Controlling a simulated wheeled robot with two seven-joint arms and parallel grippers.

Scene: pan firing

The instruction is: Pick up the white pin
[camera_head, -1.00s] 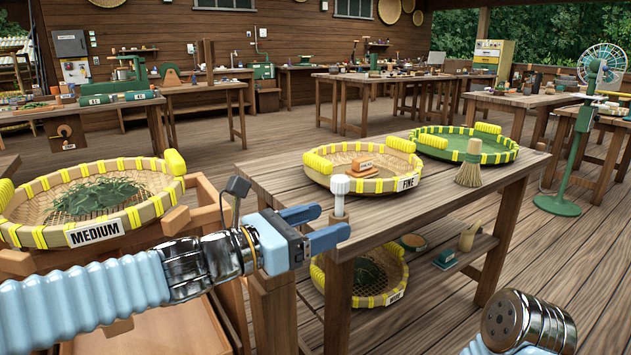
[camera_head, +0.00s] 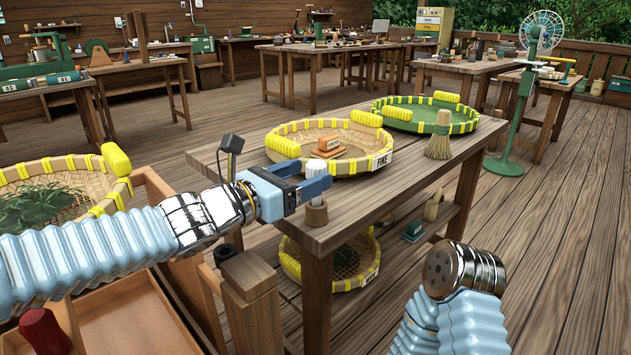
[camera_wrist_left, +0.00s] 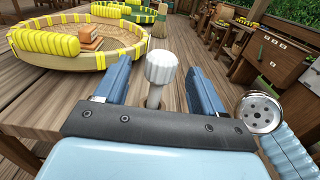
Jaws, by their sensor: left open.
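The white pin (camera_head: 314,183) stands upright in a small wooden holder (camera_head: 316,214) at the near left corner of the wooden table. My left gripper (camera_head: 308,180) is open, with its blue fingers at the pin in the head view. In the left wrist view the ridged white head of the pin (camera_wrist_left: 160,68) shows between the two spread fingers (camera_wrist_left: 163,88), with gaps on both sides. The lower part of the pin is partly hidden by the gripper body there. My right arm shows at the lower right, but its gripper fingers are not visible.
A FINE basket (camera_head: 380,160) with an orange-brown block (camera_head: 328,146), a green tray (camera_head: 425,115) and a brush (camera_head: 439,140) stand farther along the table (camera_head: 420,182). Another basket (camera_head: 372,272) is on the lower shelf. A wooden post (camera_head: 255,290) rises below my left arm.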

